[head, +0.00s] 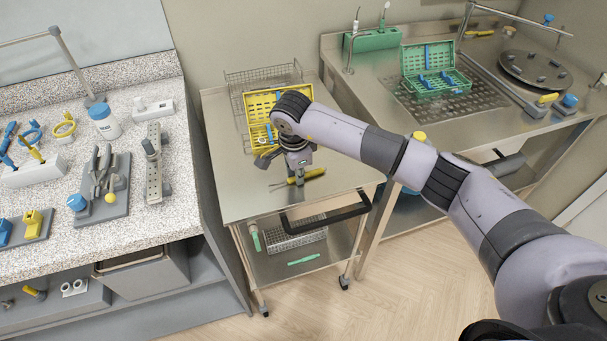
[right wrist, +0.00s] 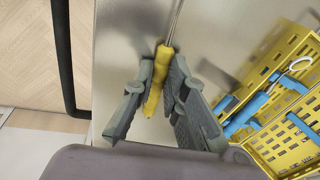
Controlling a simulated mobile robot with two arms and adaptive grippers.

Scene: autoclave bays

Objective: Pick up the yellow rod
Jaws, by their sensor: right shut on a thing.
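The yellow rod (head: 315,173) lies across my right gripper (head: 297,180) over the steel cart top, just in front of the yellow cassette. In the right wrist view the rod (right wrist: 157,78) is a yellow handle with a thin metal shaft running toward the top. There my right gripper (right wrist: 160,88) has its grey fingers on either side of the rod and is shut on it. I cannot tell whether the rod still touches the cart. My left gripper is not in view.
The open yellow cassette (head: 336,130) with blue parts stands close behind my gripper, and a wire basket (head: 236,82) stands at the cart's back. A dark handle bar (head: 326,217) runs along the cart's front edge. The cart top (head: 235,165) is clear to the left.

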